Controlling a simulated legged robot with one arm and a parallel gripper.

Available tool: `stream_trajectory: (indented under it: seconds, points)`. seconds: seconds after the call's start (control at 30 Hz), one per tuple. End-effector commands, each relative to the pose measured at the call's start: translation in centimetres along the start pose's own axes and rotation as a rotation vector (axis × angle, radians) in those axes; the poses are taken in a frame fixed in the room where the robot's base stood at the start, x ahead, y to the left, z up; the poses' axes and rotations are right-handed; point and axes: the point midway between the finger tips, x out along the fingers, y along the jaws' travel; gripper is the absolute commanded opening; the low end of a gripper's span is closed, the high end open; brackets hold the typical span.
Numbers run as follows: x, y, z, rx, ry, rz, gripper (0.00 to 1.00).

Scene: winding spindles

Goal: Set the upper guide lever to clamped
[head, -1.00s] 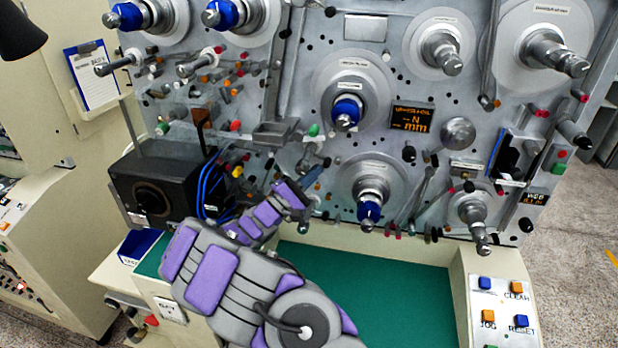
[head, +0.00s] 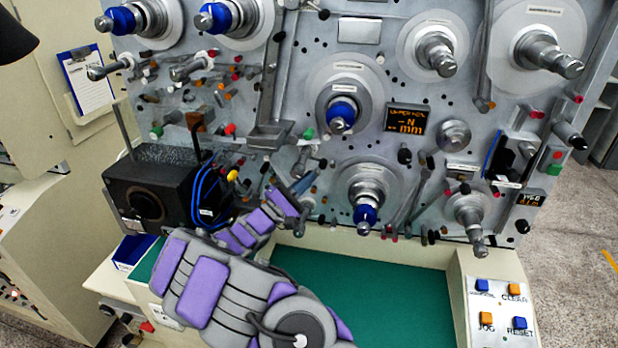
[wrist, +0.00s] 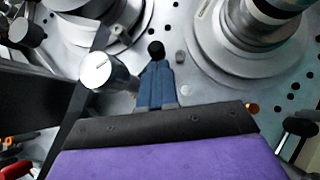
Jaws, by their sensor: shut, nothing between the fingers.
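My gripper (head: 309,180) is in front of the lower middle of the grey machine panel, its slim blue-grey fingers shut and empty. In the wrist view the closed fingers (wrist: 157,85) point at the panel. A black round knob (wrist: 156,50) shows right at their tips; I cannot tell whether they touch. A pale round metal knob (wrist: 98,70) is just left of the fingers. None of the levers is readably labelled as the upper guide lever, and I cannot tell its setting. My wrist hides part of the panel below the fingers.
Spindles with discs surround the spot, one blue-tipped spindle (head: 365,214) to the right of my gripper. A black box (head: 150,190) with blue cables stands to the left. A display (head: 407,120) is on the panel. The green work surface (head: 375,290) below is clear.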

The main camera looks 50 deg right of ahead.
Motion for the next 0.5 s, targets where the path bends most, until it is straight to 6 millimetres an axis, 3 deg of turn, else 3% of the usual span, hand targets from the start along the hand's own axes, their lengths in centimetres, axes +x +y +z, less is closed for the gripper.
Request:
stream_trajectory:
  seconds: [0.5]
  points:
    - [-11.3,-0.1,-0.2,-0.002,0.008,0.000,0.00]
